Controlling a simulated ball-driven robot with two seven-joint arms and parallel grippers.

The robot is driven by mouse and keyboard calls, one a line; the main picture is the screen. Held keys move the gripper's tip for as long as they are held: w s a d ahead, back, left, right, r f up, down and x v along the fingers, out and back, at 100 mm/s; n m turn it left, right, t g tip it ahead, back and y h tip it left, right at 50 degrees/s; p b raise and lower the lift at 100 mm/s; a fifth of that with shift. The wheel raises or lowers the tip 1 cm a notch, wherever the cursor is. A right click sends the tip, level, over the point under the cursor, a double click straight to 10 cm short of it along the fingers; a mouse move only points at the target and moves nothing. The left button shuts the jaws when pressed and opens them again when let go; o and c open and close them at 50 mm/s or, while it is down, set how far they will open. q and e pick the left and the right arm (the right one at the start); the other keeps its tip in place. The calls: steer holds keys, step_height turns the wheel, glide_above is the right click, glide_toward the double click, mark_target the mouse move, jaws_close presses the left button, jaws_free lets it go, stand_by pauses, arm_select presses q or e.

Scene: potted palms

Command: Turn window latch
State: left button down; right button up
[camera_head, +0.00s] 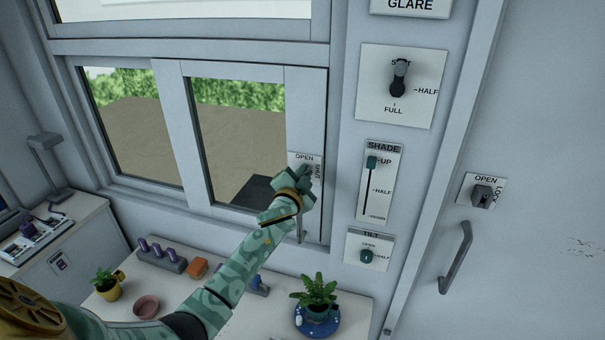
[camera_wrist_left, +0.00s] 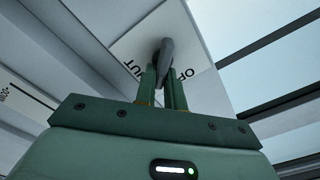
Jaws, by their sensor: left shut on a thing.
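The window latch has a white plate (camera_head: 297,159) on the window frame, marked OPEN at the top and SHUT down its right side. In the head view my left gripper (camera_head: 308,175) is at this plate and covers most of the latch handle. In the left wrist view the grey latch handle (camera_wrist_left: 167,50) stands out from the plate, and the two green fingers of my left gripper (camera_wrist_left: 163,85) are closed around it. The handle's exact angle is hard to tell. My right gripper is not in view.
Right of the window are a dial (camera_head: 399,80), a shade slider (camera_head: 372,163) and a tilt control (camera_head: 367,256). A door handle (camera_head: 456,258) and lock (camera_head: 482,197) are farther right.

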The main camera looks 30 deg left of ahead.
arm_select(q)
steer(key=shift+d+f+m, duration=0.1)
steer(key=shift+f+m, duration=0.1)
steer(key=shift+m, duration=1.2)
steer(key=shift+d+f+m, duration=0.1)
steer(key=shift+f+m, duration=0.05)
steer(key=shift+m, duration=1.25)
steer(key=shift+f+m, duration=0.2)
steer(key=shift+m, duration=1.2)
steer(key=c, duration=1.5)
jaws_free()
steer(key=v, duration=1.6)
steer(key=shift+s, duration=0.15)
steer(key=shift+f, duration=0.1)
